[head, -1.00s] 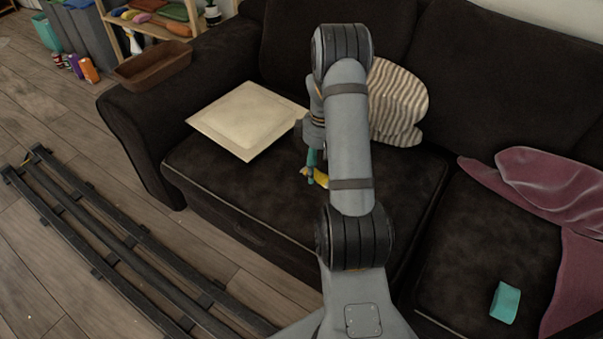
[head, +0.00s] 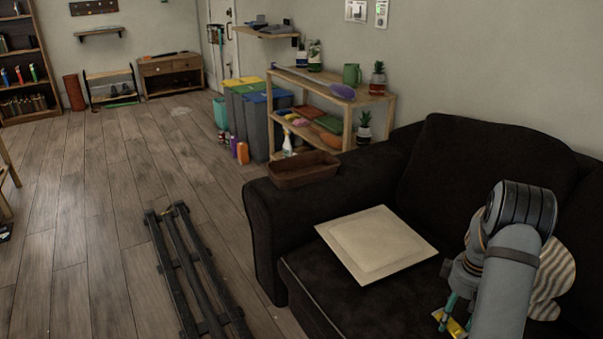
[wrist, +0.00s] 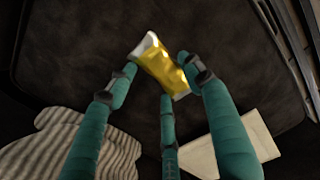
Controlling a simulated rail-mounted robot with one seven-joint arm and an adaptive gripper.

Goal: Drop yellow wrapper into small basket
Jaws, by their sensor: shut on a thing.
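The yellow wrapper (head: 453,327) with silvery ends is held in my gripper (head: 449,314) above the dark sofa seat, at the lower right of the head view. In the wrist view the wrapper (wrist: 161,68) sits between the teal fingertips of my gripper (wrist: 158,74), which are shut on it. A small brown basket (head: 303,178) rests on the sofa's left armrest, to the left of and farther back than my gripper. Its inside is only partly visible. The basket does not show in the wrist view.
A flat cream square cushion (head: 377,243) lies on the seat between my gripper and the basket. A striped cushion (head: 553,280) is partly hidden behind my arm. A wooden shelf (head: 347,105) stands behind the armrest. Open wooden floor (head: 90,230) lies left of the sofa.

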